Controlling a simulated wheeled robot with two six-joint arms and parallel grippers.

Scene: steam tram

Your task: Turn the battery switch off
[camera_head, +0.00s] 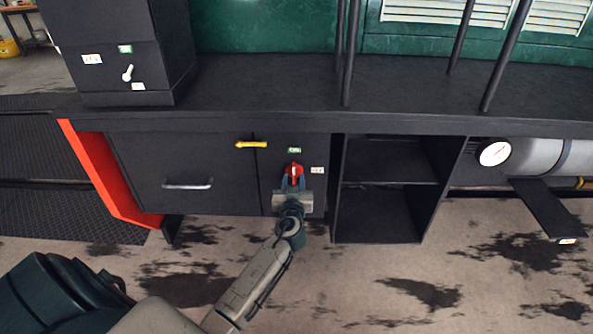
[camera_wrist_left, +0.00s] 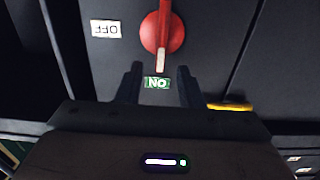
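The battery switch (camera_head: 295,168) is a round red knob with a raised bar on a dark cabinet panel. In the left wrist view the switch (camera_wrist_left: 162,32) shows upside down, and its white-tipped bar points at the green ON label (camera_wrist_left: 157,83). The white OFF label (camera_wrist_left: 106,29) is to one side; in the head view the OFF label (camera_head: 317,170) is right of the knob. My left gripper (camera_head: 293,182) is at the knob from below, its fingers apart. In the wrist view the left gripper (camera_wrist_left: 159,76) shows nothing clamped; contact cannot be told. My right gripper is out of view.
A yellow handle (camera_head: 251,144) and a grey drawer handle (camera_head: 188,184) are to the left. Open shelves (camera_head: 378,213) are to the right. A dark ledge (camera_head: 260,100) overhangs the panel. Stained floor (camera_head: 420,290) lies open in front.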

